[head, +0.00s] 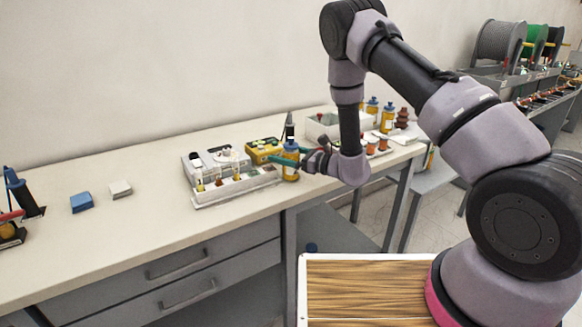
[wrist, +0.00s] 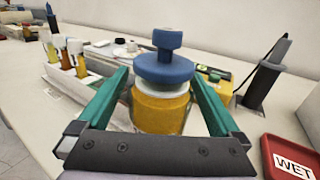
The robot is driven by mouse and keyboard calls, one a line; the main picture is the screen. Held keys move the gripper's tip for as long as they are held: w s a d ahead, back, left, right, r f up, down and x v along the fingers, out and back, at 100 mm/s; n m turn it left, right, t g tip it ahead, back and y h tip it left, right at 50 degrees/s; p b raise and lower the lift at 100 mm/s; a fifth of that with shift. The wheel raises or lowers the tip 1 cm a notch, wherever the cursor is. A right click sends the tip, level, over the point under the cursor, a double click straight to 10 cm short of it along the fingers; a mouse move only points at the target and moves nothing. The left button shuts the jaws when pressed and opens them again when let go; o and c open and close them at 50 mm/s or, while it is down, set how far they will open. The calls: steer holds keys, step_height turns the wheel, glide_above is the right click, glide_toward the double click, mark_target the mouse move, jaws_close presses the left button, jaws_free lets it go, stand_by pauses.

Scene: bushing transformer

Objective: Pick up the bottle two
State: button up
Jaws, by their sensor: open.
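A bottle (head: 291,172) with a yellow-orange body and blue cap stands upright near the front edge of the bench. In the wrist view the same bottle (wrist: 160,108) shows its blue knobbed cap, white neck ring and amber body. My gripper (head: 294,157) reaches in from the right at bottle height. In the wrist view my gripper (wrist: 158,77) is open, with one green finger on each side of the bottle. Gaps seem to show beside the body, but I cannot tell whether either finger touches it. The bottle's base is hidden behind the gripper's palm. No number shows on it.
A red "WET" tray (wrist: 292,157) lies close on the right. Other blue-capped bottles (head: 388,120) stand farther right.

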steer(key=shift+w+a, duration=0.2)
steer(key=shift+a, duration=0.05)
jaws_close()
steer(key=shift+r, duration=0.1)
